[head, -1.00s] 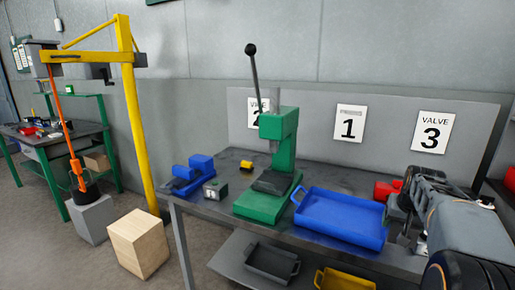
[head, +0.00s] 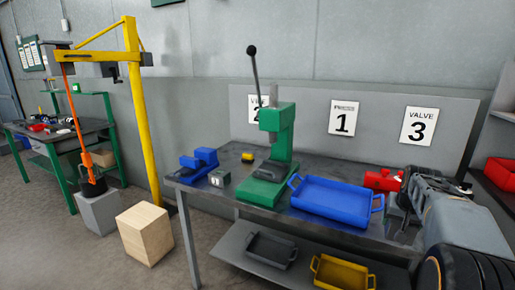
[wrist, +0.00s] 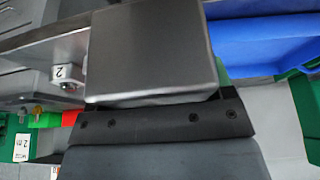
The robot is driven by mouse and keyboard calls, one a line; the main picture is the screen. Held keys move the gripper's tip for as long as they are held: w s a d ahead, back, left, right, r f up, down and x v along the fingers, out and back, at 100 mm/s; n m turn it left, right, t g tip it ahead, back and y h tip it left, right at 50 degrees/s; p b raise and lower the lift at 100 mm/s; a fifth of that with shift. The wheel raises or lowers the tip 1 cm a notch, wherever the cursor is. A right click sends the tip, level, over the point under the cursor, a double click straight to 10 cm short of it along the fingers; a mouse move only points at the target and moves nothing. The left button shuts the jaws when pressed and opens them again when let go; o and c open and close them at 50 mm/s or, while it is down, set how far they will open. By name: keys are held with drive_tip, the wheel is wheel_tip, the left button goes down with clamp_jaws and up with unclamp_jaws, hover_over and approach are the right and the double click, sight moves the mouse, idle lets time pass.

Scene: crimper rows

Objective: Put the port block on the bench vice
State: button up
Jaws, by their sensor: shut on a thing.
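In the wrist view a plain dark grey metallic block (wrist: 150,50) fills the middle, held against my gripper (wrist: 155,108); I take it for the port block. The fingertips are hidden behind or beside it. In the head view my gripper is at the right end of the bench, mostly hidden by my arm, and the held block cannot be made out. The blue bench vice (head: 200,160) sits at the left end of the bench, far from my gripper. Nothing clearly shows in its jaws.
A green press (head: 276,150) with a tall lever, a blue tray (head: 335,202) and a red object (head: 381,180) stand between vice and arm. A yellow hoist post (head: 140,120) stands left.

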drive_tip(key=f, duration=0.1)
drive_tip(key=a+f, duration=0.1)
drive_tip(key=f, duration=0.1)
drive_tip(key=w+a+f, duration=0.1)
drive_tip(key=shift+f+p, duration=0.4)
drive_tip(key=s+a+f+n+y+p, duration=0.1)
drive_tip(key=a+f+n+p, duration=0.1)
drive_tip(key=a+f, duration=0.35)
drive_tip(key=s+a+f+n+p, duration=0.1)
drive_tip(key=a+f+n+p, duration=0.15)
drive_tip(key=a, duration=0.65)
drive_tip(key=s+a+f+n+y+p, duration=0.1)
drive_tip(key=s+a+f, duration=0.1)
drive_tip(key=a+f, duration=0.45)
wheel_tip(320, 180, down, 7)
drive_tip(key=s+a, duration=0.1)
drive_tip(key=s, duration=0.1)
drive_tip(key=shift+s+a+f+t, duration=0.15)
drive_tip(key=shift+s+t, duration=0.05)
drive_tip(key=shift+t, duration=0.1)
drive_tip(key=shift+s, duration=0.1)
